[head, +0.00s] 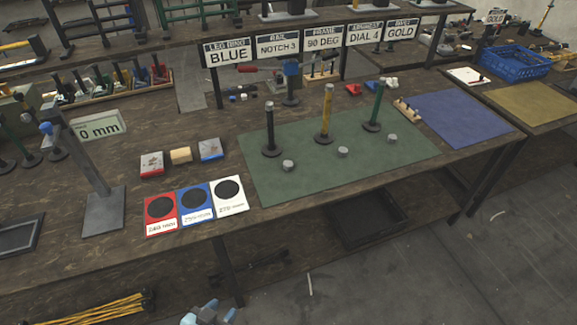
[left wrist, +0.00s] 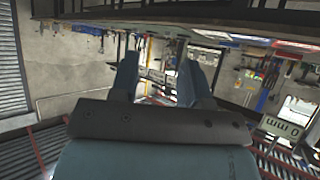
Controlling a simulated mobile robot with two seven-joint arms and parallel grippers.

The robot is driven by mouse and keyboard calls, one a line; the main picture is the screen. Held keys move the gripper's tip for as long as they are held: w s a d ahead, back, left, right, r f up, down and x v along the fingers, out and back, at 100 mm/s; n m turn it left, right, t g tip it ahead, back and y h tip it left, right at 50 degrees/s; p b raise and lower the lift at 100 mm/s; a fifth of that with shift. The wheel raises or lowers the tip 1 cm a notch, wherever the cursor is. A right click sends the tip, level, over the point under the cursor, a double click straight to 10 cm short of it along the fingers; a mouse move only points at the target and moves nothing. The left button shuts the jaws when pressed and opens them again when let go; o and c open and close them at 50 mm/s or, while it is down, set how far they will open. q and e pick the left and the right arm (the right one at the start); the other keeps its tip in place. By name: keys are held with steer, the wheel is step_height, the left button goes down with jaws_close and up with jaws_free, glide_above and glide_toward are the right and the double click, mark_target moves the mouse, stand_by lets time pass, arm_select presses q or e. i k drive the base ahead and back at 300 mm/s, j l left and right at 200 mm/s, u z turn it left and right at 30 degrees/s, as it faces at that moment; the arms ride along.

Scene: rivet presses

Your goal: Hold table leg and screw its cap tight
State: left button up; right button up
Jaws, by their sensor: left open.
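Three table legs stand upright on round dark bases on the green mat (head: 300,185): a black leg (head: 269,125), a yellow leg (head: 327,113) and a green leg (head: 376,103). Three small silver caps lie in front of them: a left cap (head: 288,166), a middle cap (head: 343,152) and a right cap (head: 392,139). My left gripper (head: 210,312) is at the bottom edge, below the table's front edge and far from the legs. In the left wrist view my left gripper (left wrist: 160,75) is open with nothing between its fingers. My right gripper is not visible.
Signs read BLUE (head: 228,55), NOTCH 3, 90 DEG, DIAL 4 and GOLD. Red, blue and white cards (head: 228,212) lie left of the mat, beside a grey post (head: 102,215). A blue mat (head: 450,118) lies right.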

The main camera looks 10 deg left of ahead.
mark_target(272, 149)
steer(key=i+j+z, duration=0.1)
steer(key=i+z, duration=0.15)
steer(key=i, duration=1.1)
